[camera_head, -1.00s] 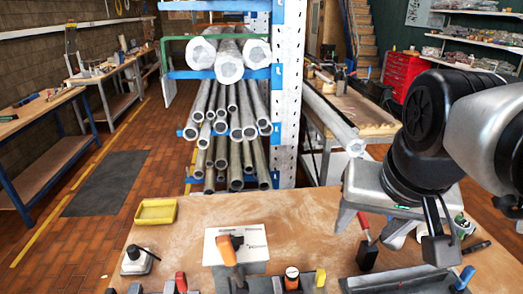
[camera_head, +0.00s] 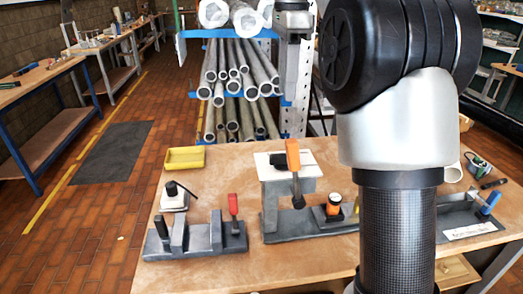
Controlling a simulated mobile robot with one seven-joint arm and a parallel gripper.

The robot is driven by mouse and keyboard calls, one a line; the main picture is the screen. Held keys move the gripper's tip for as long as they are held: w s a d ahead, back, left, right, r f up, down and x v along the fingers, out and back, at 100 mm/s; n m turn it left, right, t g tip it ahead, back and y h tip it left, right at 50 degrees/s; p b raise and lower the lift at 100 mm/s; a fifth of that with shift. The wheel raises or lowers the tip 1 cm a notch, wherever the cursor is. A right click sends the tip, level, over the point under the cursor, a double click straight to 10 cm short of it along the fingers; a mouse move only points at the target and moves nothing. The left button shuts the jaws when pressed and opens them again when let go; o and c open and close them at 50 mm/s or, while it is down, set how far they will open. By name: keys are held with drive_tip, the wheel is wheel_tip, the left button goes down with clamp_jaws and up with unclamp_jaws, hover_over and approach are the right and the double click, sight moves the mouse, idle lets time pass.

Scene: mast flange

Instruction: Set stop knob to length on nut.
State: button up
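An orange-topped knob (camera_head: 334,203) with a dark collar stands on the long grey fixture (camera_head: 285,232) at the middle of the bench; I take it for the stop knob. An orange clamp handle (camera_head: 292,155) with a dark tip rises left of it. I cannot make out a nut. A narrow grey part at the top, in front of the rack, seems to be my gripper (camera_head: 292,70) seen edge-on. It hangs above and behind the fixture, apart from it. Its fingers cannot be told apart. My arm hides part of the fixture and bench to the right.
A smaller grey fixture (camera_head: 195,243) with a red handle (camera_head: 233,205) stands left. A yellow tray (camera_head: 185,158) and a small white-based device (camera_head: 174,197) lie behind it. A blue-handled part (camera_head: 490,202) is at right. Behind stands a rack of pipes (camera_head: 235,115).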

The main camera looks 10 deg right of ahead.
sight(283, 154)
wheel_tip(283, 154, down, 18)
drive_tip(key=b, duration=0.5)
drive_tip(key=shift+w+r+b, duration=0.1)
drive_tip(key=shift+r+b, duration=0.15)
drive_tip(key=shift+b, duration=0.1)
clamp_jaws()
